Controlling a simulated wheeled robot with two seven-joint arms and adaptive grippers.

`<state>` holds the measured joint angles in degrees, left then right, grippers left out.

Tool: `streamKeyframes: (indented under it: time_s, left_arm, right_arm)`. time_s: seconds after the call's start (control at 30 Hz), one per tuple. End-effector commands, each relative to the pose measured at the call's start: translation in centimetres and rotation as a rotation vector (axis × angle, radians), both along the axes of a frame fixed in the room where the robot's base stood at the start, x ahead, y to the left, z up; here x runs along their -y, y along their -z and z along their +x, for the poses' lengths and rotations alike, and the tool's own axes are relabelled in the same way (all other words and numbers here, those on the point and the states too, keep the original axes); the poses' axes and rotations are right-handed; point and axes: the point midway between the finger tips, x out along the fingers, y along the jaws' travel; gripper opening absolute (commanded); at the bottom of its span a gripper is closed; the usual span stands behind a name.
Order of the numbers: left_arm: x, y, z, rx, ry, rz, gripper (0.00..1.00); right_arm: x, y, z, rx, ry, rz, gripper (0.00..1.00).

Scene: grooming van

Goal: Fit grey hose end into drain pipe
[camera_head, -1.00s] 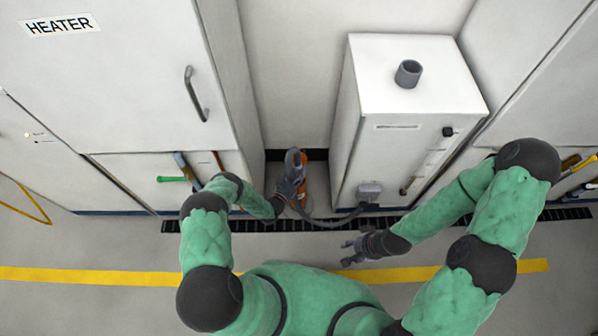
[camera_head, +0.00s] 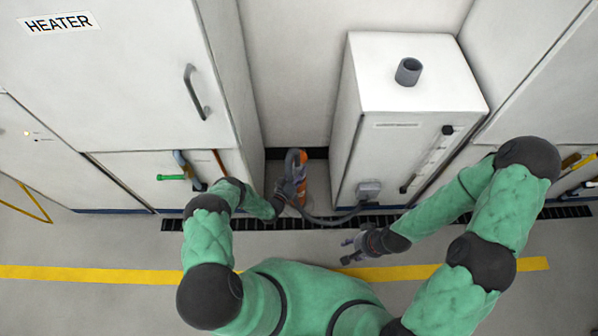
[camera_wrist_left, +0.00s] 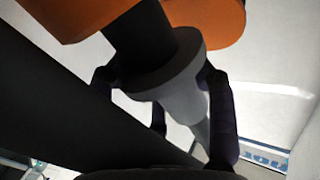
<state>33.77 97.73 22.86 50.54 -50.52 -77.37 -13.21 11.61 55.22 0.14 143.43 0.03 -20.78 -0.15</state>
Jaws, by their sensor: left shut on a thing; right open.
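My left gripper (camera_head: 290,187) is in the gap between the two white cabinets, beside an upright orange-and-grey piece (camera_head: 301,172). A grey hose (camera_head: 335,220) loops along the floor from a small grey box to this gripper. In the left wrist view, the fingers (camera_wrist_left: 185,118) are shut around a grey tapered piece (camera_wrist_left: 178,95), which looks like the hose end. A black cylinder and orange parts (camera_wrist_left: 205,20) sit directly above it. I cannot tell which part is the drain pipe or whether the hose end is inside it. My right gripper (camera_head: 357,246) is open and empty over the floor.
A white cabinet with a grey round stub (camera_head: 408,71) on top stands right of the gap; the grey box (camera_head: 368,190) is on its front. The heater cabinet (camera_head: 120,75) is on the left. A dark floor grate (camera_head: 235,224) runs along the cabinets.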

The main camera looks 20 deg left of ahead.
Motion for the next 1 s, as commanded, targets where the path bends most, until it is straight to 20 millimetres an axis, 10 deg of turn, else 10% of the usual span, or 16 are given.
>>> streamKeyframes:
  time_s: [1.0]
  left_arm:
    - [0.0,2.9,0.0,-0.001,-0.001,0.0,0.1]
  right_arm:
    - [0.0,0.0,0.0,0.0,0.0,0.0,0.43]
